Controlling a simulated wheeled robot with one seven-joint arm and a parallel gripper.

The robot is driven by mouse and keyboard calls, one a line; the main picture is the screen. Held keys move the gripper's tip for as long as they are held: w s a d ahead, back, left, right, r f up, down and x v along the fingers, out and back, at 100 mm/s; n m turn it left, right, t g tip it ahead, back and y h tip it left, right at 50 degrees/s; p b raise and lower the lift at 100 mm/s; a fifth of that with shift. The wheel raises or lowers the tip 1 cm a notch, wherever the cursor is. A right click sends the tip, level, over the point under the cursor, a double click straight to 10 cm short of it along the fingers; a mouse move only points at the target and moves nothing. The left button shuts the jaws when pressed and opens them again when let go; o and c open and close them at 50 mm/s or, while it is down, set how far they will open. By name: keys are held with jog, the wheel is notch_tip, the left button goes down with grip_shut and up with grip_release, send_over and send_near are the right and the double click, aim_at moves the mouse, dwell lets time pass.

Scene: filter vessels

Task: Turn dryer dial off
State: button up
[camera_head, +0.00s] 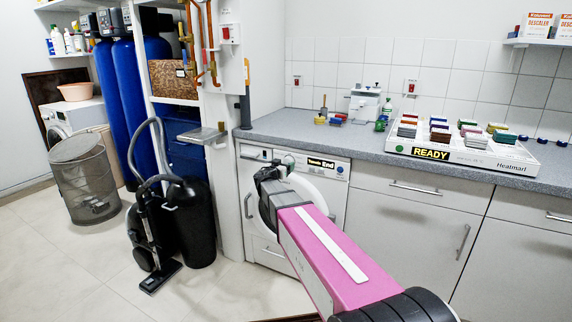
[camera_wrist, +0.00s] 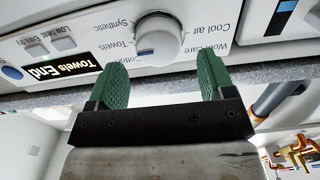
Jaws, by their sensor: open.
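The white dryer (camera_head: 331,186) stands under the counter, with a round door and a control panel. In the wrist view its round dial (camera_wrist: 159,41) is white and silver, with a small blue mark at its lower left, towards the Towels and Cotton lettering. Other lettering reads Synthetic, Cool air and Wool care. A black display (camera_wrist: 55,69) beside the dial reads "Towels End". My gripper (camera_wrist: 161,62) is open, its green fingers on either side of the dial in this view. I cannot tell whether they touch it. In the head view my gripper (camera_head: 268,176) is in front of the panel's left part.
The grey counter edge (camera_head: 420,163) runs above the panel. A READY-labelled tray (camera_head: 465,157) with coloured blocks stands on the counter. A black vacuum cleaner (camera_head: 150,225), mesh bin (camera_head: 86,180) and blue cylinders (camera_head: 112,115) stand left. Floor between bin and dryer is partly clear.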

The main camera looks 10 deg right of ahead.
aim_at(288, 162)
jog(key=shift+x, duration=1.45)
jog(key=c, duration=0.9)
